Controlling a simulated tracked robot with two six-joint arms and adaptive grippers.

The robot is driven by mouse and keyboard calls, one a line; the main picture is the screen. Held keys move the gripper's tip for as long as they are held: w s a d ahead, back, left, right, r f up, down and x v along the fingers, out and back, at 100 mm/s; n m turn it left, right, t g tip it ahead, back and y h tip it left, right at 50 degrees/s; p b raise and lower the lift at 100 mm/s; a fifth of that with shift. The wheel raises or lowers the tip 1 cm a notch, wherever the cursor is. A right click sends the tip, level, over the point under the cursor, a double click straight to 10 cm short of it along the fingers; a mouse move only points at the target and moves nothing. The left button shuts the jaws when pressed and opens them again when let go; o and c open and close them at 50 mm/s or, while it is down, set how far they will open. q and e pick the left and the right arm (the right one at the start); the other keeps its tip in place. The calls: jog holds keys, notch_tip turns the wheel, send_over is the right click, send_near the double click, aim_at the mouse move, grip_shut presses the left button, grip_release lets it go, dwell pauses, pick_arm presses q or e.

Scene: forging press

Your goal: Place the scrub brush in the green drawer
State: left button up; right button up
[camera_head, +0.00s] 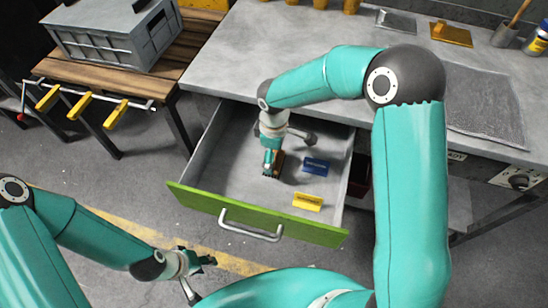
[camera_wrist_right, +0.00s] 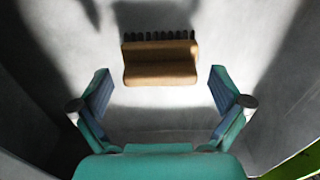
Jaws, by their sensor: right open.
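The scrub brush (camera_wrist_right: 160,64), a brown wooden block with dark bristles along one side, lies inside the open green-fronted drawer (camera_head: 195,197). In the head view only part of the brush (camera_head: 279,164) shows, beside my right gripper (camera_head: 284,156). My right arm reaches from the right over the bench and down into the drawer. In the right wrist view the gripper (camera_wrist_right: 161,98) is open, and the brush lies just beyond its fingertips, not gripped. My left gripper (camera_head: 204,272) appears open and empty, low over the floor in front of the drawer.
A blue block (camera_head: 316,166) and a yellow block (camera_head: 307,202) lie in the drawer right of the brush. The grey bench top (camera_head: 230,55) overhangs the drawer's back. A grey toolbox (camera_head: 115,35) stands on a wooden table at left.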

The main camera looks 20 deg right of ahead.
notch_tip(320, 180, up, 9)
jog(key=shift+p, duration=0.35)
dwell(0.3)
